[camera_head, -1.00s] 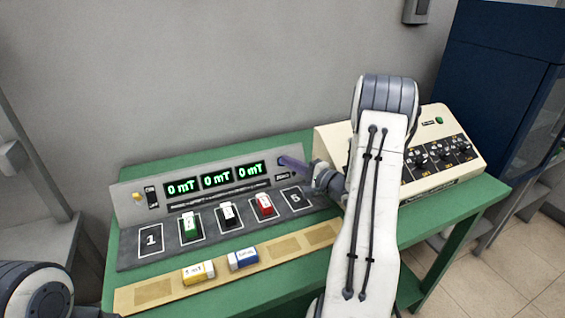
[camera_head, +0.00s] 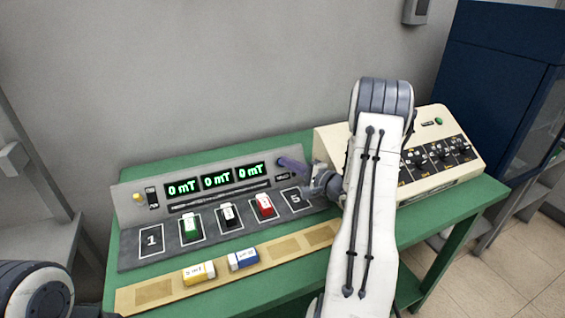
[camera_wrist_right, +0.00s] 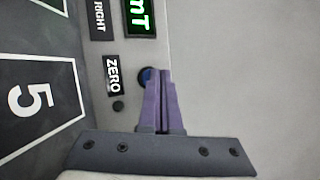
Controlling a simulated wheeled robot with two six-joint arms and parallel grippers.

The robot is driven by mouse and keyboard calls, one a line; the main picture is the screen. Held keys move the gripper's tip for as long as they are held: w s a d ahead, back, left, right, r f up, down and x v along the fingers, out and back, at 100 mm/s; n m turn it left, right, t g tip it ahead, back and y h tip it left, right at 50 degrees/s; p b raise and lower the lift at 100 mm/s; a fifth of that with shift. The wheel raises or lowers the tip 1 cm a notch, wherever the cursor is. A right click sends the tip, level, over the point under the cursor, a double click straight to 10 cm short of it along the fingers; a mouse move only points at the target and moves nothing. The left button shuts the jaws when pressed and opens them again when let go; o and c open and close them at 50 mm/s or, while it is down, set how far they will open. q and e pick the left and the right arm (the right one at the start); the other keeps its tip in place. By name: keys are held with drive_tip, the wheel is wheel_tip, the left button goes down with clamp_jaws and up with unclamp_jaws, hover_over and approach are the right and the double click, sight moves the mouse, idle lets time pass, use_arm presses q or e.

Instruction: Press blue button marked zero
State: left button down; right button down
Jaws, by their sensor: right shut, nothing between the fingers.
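The blue button (camera_wrist_right: 144,76) shows as a small dark blue piece behind my right fingertips in the right wrist view, beside the black ZERO label (camera_wrist_right: 113,75). My right gripper (camera_wrist_right: 158,76) is shut and empty, its purple fingers overlapping the button; I cannot tell whether they touch it. In the head view the right gripper (camera_head: 284,162) points at the right end of the grey panel (camera_head: 130,200), and the button is hidden behind it. Three green displays (camera_head: 216,180) on that panel read 0 mT. My left gripper is not in view.
Green, black and red blocks (camera_head: 265,206) stand in the panel's front slots. Yellow (camera_head: 199,273) and blue (camera_head: 243,259) blocks lie on the tan strip in front. A beige control box (camera_head: 440,145) stands right, partly behind my right arm. The wall is close behind.

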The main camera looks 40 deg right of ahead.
drive_tip(key=shift+w+f, duration=0.15)
drive_tip(key=shift+w, duration=0.05)
idle(0.6)
drive_tip(key=shift+s+p, duration=0.25)
drive_tip(key=shift+p, duration=0.3)
drive_tip(key=shift+s+d, duration=0.15)
